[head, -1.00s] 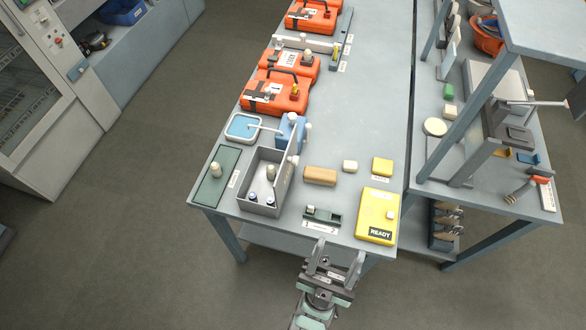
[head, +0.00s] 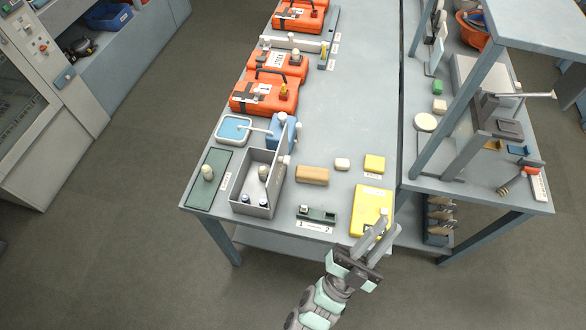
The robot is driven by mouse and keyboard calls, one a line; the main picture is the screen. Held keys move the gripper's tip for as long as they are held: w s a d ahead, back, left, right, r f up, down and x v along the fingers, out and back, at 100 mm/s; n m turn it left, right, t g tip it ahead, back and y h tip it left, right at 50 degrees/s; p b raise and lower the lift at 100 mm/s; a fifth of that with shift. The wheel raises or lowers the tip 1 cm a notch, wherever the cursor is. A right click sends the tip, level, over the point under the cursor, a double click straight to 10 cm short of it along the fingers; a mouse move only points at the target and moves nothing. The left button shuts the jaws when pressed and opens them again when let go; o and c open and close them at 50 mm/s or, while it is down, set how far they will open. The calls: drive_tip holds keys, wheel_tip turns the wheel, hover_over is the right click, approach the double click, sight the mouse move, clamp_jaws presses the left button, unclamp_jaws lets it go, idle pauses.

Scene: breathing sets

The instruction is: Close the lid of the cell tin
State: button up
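The cell tin appears to be the grey open box (head: 240,208) near the table's front left. Its tall right side, which looks like the raised lid (head: 277,184), stands roughly upright. Small bottle-like pieces with pale or dark tops stand inside it. My gripper (head: 385,225) is at the table's front edge, well to the right of the tin. Its two fingers are apart with nothing between them. They overlap the lower right corner of the yellow case (head: 368,208) in this view; I cannot tell whether they touch it.
A small dark green holder (head: 322,215) and a tan block (head: 312,175) lie between the tin and the yellow case. A green mat (head: 203,192) lies left of the tin. A blue container (head: 283,130) stands close behind it. Orange cases (head: 262,95) stand farther back.

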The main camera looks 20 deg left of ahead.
drive_tip(key=w+d+f+m+g, duration=0.1)
drive_tip(key=f, duration=0.1)
drive_tip(key=w+d+f+g+y, duration=0.1)
drive_tip(key=f, duration=0.1)
drive_tip(key=w+f+m+g, duration=0.1)
drive_tip(key=w+f, duration=0.1)
drive_tip(key=shift+d+f+m+g, duration=0.25)
drive_tip(key=shift+d+m+g, duration=0.05)
drive_tip(key=shift+d+g, duration=0.1)
drive_tip(key=c, duration=0.3)
drive_tip(key=f, duration=0.1)
drive_tip(key=w+f+y, duration=0.1)
drive_tip(key=f+g+y, duration=0.1)
drive_tip(key=shift+w+a+m+b, duration=0.25)
drive_tip(key=shift+w+m+b, duration=0.05)
drive_tip(key=shift+m+b, duration=0.1)
clamp_jaws()
drive_tip(key=w+a+f+g+y, duration=0.2)
drive_tip(key=a+f+y, duration=0.2)
drive_tip(key=a+y, duration=0.55)
drive_tip(key=s+a+r+n+y+b, duration=0.1)
drive_tip(key=s+a+r+y, duration=0.25)
drive_tip(key=a+y, duration=0.35)
drive_tip(key=w+a+h+p, duration=0.1)
drive_tip(key=w+a+p, duration=0.2)
drive_tip(key=w+a, duration=0.5)
drive_tip(key=shift+x, duration=0.9)
drive_tip(key=shift+r+g+h, duration=0.25)
drive_tip(key=shift+g+h, duration=0.05)
drive_tip(key=shift+h, duration=0.05)
